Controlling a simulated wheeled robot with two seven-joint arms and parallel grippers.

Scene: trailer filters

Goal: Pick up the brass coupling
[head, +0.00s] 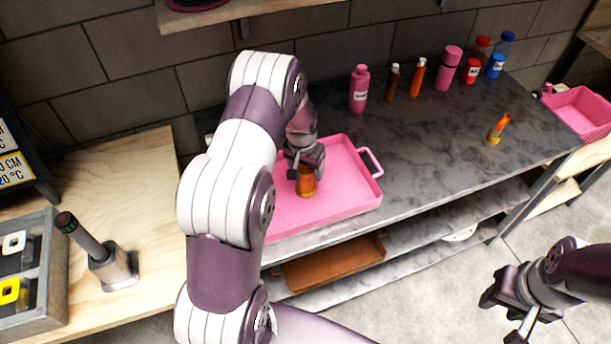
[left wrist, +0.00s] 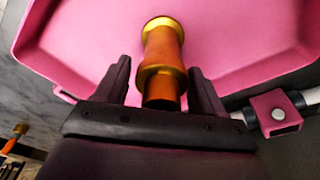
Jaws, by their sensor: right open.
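The brass coupling (head: 306,186), a short golden-orange piece with a wider collar, is in the pink tray (head: 345,205) on the dark counter. My left gripper (head: 305,165) is above it, pointing down and partly hidden by its own arm. In the left wrist view the coupling (left wrist: 163,55) lies between the two fingers of my left gripper (left wrist: 162,85). A gap shows on each side of it, so the fingers are open and not closed on it. My right gripper (head: 507,305) is open and empty over the floor at lower right.
Several bottles stand along the counter's back, including a pink bottle (head: 359,90). A brown tray (head: 335,264) lies on the shelf below. A wooden table (head: 130,190) is at left.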

